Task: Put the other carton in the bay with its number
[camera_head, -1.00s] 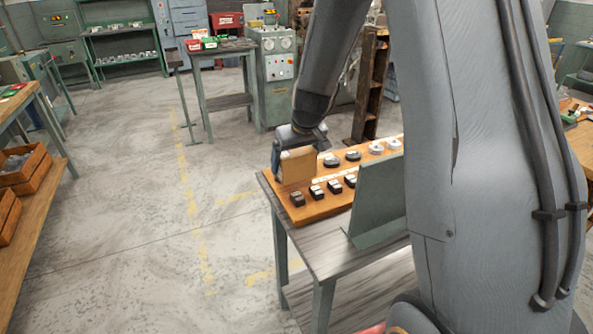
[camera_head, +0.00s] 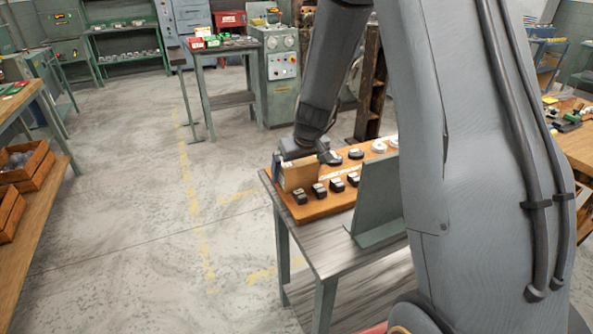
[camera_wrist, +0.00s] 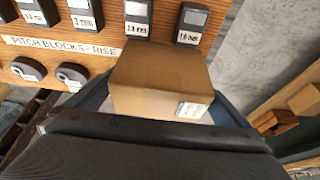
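A plain brown carton (camera_head: 299,176) is between the fingers of my gripper (camera_head: 299,155) in the head view, over the left end of a wooden board. In the wrist view the carton (camera_wrist: 160,80) fills the space between both blue-grey fingers of my gripper (camera_wrist: 160,100), which appears shut on it. A small white label (camera_wrist: 188,110) is on the carton; its print is too small to read. I cannot tell whether the carton touches the board. I see no bay that I can name surely, and no second carton for certain.
The wooden board (camera_head: 322,207) carries dark labelled blocks and round parts, close to the carton. It lies on a grey table (camera_head: 335,252) with an upright green plate (camera_head: 376,200). Wooden crates (camera_head: 24,168) stand at the left. Open floor lies between.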

